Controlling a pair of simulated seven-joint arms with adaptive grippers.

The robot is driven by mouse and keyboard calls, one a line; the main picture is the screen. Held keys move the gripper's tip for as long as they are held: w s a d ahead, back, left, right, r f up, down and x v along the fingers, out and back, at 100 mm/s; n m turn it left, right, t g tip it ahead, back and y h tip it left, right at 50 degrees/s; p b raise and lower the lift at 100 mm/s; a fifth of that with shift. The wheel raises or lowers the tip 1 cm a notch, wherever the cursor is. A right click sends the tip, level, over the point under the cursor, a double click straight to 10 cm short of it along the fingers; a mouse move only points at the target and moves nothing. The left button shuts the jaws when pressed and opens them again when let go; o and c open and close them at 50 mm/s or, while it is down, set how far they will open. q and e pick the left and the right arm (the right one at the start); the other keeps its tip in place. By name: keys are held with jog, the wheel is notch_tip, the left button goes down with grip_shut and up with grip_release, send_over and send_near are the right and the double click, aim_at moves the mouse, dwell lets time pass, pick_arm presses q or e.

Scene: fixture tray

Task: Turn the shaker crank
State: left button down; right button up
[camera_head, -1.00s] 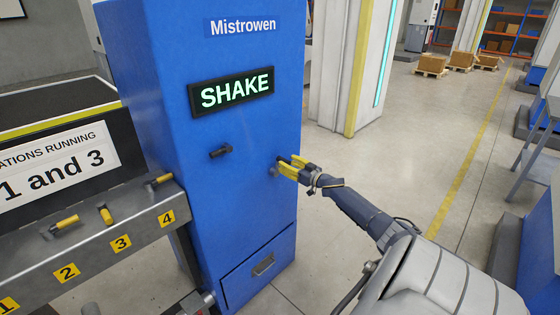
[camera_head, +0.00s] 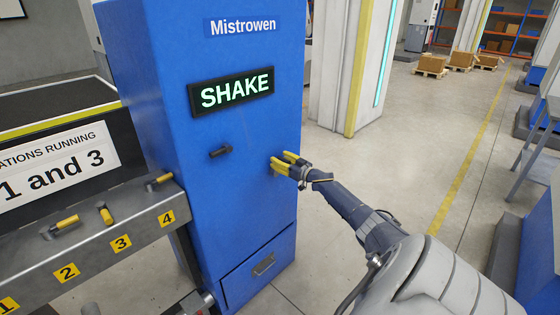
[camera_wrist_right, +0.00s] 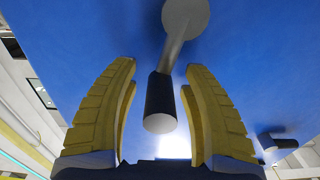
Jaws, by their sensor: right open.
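The blue shaker cabinet (camera_head: 226,215) stands in the middle of the head view, with a lit SHAKE sign (camera_head: 231,92). My right gripper (camera_head: 280,161) is open at the right part of the cabinet's front. In the right wrist view the crank has a round grey hub (camera_wrist_right: 185,16), a grey arm and a dark cylindrical handle (camera_wrist_right: 160,103). The handle lies between the two yellow fingers of the right gripper (camera_wrist_right: 158,95), with a visible gap on both sides. In the head view the gripper mostly hides the crank. My left gripper is not in view.
A dark handle (camera_head: 220,152) sticks out of the cabinet left of my gripper. A drawer (camera_head: 258,268) is below. At left is a grey panel (camera_head: 140,207) with yellow-handled levers and numbered labels. The floor (camera_head: 400,160) right of the cabinet is clear.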

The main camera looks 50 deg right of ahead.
grip_shut()
dwell(0.6)
jog(key=shift+s, duration=0.1)
